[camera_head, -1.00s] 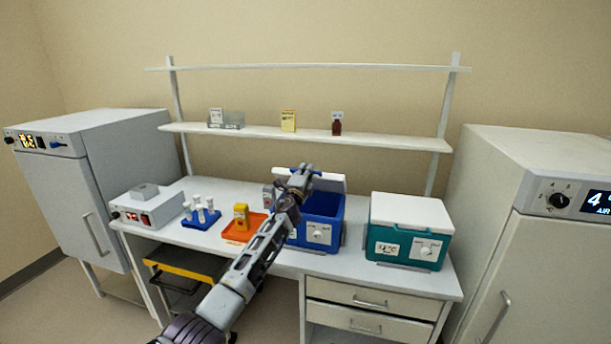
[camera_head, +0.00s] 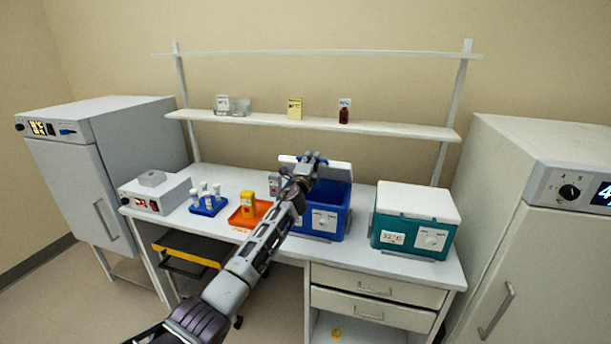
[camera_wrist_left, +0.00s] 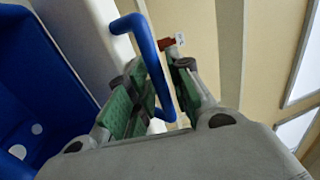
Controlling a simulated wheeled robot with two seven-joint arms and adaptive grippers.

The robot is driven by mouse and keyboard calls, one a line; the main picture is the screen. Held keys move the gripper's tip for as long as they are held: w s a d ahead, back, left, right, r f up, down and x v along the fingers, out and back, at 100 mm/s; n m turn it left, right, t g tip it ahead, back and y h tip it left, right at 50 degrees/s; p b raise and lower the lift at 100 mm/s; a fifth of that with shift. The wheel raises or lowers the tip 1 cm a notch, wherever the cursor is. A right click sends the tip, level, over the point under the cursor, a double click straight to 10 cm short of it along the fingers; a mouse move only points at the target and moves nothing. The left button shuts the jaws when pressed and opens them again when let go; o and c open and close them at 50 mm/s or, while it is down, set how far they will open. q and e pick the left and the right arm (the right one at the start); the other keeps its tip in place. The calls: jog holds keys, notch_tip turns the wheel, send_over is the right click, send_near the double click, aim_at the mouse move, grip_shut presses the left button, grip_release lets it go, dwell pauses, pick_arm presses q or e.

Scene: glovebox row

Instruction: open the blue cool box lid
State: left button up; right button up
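The blue cool box (camera_head: 326,222) stands on the bench, and its blue inside shows. Its white lid (camera_head: 338,170) is raised at the back of the box, tilted up. In the left wrist view the lid (camera_wrist_left: 84,32) is beside the blue box wall (camera_wrist_left: 32,95). My left gripper (camera_head: 314,158) is at the top of the raised lid. In the wrist view its green-padded fingers (camera_wrist_left: 163,80) are closed in on either side of the blue lid handle (camera_wrist_left: 141,32). Part of the handle is hidden by the fingers. My right gripper is not in view.
A teal cool box (camera_head: 405,235) with a white lid stands to the right. An orange tray (camera_head: 240,222) with a yellow container, a blue tube rack (camera_head: 208,209) and a grey device (camera_head: 150,196) are to the left. A shelf (camera_head: 390,128) runs above the bench.

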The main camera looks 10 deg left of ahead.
pick_arm(q)
jog(key=s+f, duration=0.2)
jog(key=s, duration=0.9)
jog(key=shift+s+a+f, duration=0.15)
dwell(0.5)
dwell(0.3)
